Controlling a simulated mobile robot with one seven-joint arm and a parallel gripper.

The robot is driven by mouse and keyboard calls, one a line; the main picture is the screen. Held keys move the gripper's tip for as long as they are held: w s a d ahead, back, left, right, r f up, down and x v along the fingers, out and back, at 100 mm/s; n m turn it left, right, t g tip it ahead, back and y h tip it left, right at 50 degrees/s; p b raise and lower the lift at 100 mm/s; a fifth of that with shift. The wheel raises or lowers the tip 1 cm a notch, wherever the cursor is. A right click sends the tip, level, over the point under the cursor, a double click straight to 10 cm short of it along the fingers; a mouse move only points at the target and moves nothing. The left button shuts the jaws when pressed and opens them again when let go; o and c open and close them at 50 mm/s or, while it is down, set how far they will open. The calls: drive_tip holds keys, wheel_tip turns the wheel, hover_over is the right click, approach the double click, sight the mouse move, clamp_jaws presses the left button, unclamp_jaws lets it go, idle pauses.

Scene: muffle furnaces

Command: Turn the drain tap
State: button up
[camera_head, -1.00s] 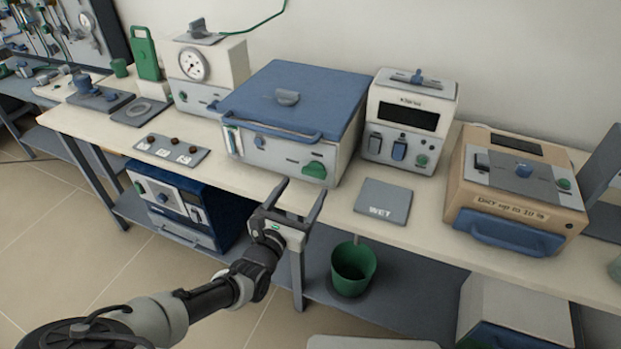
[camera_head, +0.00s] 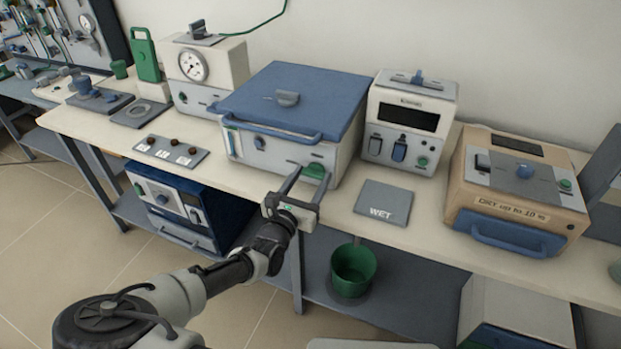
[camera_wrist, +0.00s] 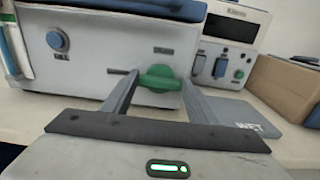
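The drain tap is a green handle (camera_head: 316,171) low on the right of the front of a white box with a blue lid (camera_head: 295,100). In the wrist view the green tap (camera_wrist: 158,78) lies between the ends of my fingers, its grip roughly level. My gripper (camera_head: 306,178) is open, with one finger on each side of the tap. The left finger (camera_wrist: 120,92) comes close to the tap's left end. Whether either finger touches the tap is not clear. The right fingertip is partly hidden behind the tap.
A grey plate marked WET (camera_head: 383,202) lies on the bench right of the gripper. A green bucket (camera_head: 353,268) is below the bench edge. A white unit with switches (camera_head: 409,120) and a tan box (camera_head: 516,190) stand to the right. A blue unit (camera_head: 180,205) sits below.

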drive_tip(key=shift+r+m+p, duration=0.1)
drive_tip(key=shift+m+p, duration=0.2)
drive_tip(key=shift+p, duration=0.15)
drive_tip(key=shift+m+p, duration=0.3)
drive_tip(key=shift+d+r+m+p, duration=0.1)
drive_tip(key=shift+m+p, duration=1)
drive_tip(key=shift+p, duration=0.05)
drive_tip(key=m+p, duration=0.2)
drive_tip(key=m, duration=0.2)
drive_tip(key=shift+m+p, duration=0.3)
drive_tip(key=shift+p, duration=0.05)
drive_tip(key=m, duration=0.3)
drive_tip(key=m+p, duration=0.1)
drive_tip(key=m, duration=0.1)
drive_tip(key=shift+d+f, duration=0.1)
drive_tip(key=shift+f, duration=0.2)
drive_tip(key=shift+f+m, duration=0.1)
drive_tip(key=shift+m, duration=2.3)
drive_tip(key=o, duration=1)
drive_tip(key=shift+o, duration=0.2)
